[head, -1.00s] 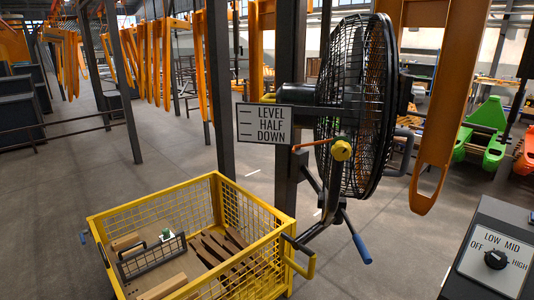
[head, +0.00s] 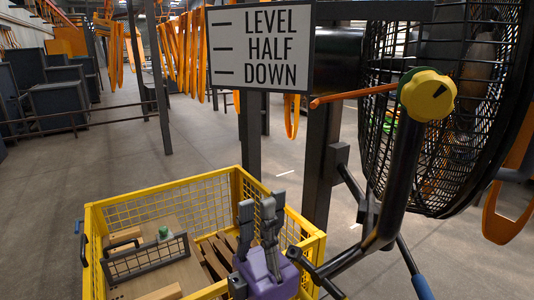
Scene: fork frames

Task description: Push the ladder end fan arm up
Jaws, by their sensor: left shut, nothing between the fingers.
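The fan (head: 455,110) in its black wire cage is at the right, on a dark post (head: 322,165). A dark arm (head: 398,180) runs up beside the cage to a yellow knob (head: 428,94). An orange pointer (head: 350,96) reaches left from the knob, its tip slightly low, just below the right part of the LEVEL/HALF/DOWN sign (head: 262,47). A blue-ended handle (head: 422,287) hangs at the lower right. My left gripper (head: 261,206), purple with grey fingers, points up, shut and empty, left of and apart from the fan arm. My right gripper is out of view.
A yellow mesh crate (head: 165,192) stands below, holding boards and a dark wire tray (head: 147,258); my left gripper shows in front of its right part. Orange straps (head: 187,55) hang behind. The floor to the left is open.

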